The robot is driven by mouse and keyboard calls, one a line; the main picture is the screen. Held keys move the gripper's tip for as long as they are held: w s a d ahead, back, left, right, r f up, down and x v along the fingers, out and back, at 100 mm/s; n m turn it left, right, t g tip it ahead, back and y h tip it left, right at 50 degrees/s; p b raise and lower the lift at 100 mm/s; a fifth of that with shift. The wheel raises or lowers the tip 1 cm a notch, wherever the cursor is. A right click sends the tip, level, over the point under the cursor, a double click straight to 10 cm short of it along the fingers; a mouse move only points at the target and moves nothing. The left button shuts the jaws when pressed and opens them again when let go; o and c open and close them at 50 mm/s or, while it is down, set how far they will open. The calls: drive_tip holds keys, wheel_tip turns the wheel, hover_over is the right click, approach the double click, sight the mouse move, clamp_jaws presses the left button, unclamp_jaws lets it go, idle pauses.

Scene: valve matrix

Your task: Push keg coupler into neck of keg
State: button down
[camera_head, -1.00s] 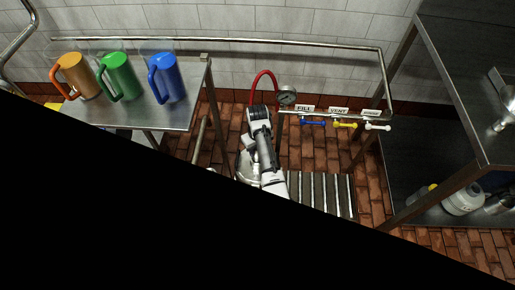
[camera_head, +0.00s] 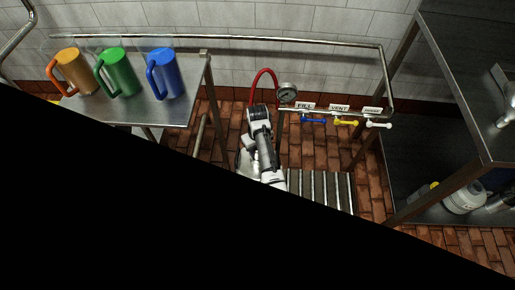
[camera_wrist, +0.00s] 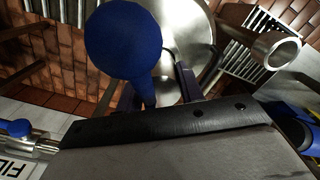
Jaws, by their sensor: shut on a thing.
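In the wrist view a blue ball (camera_wrist: 123,40) on a blue stem stands up between the dark fingers of my gripper (camera_wrist: 155,92). It looks like the handle of the keg coupler, and my gripper is shut on it. The coupler's lower part is hidden. Behind and below it is the shiny rounded metal top of the keg (camera_wrist: 188,35). I cannot tell whether the coupler touches the keg's neck. In the head view my arm hides the fingers and the coupler, and a bit of the keg (camera_head: 243,160) shows left of the arm.
A red hose (camera_head: 265,72) arches beside a gauge (camera_head: 287,92). Blue (camera_head: 313,120), yellow (camera_head: 346,123) and white (camera_head: 379,125) valve handles line the pipe to the right. Three mugs stand on the left table (camera_head: 200,85). A steel shelf (camera_head: 455,115) stands right. Black fills the lower left.

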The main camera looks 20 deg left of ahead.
drive_tip(key=shift+f+b, duration=0.45)
drive_tip(key=shift+f, duration=0.25)
idle(0.3)
drive_tip(key=c, duration=0.8)
unclamp_jaws()
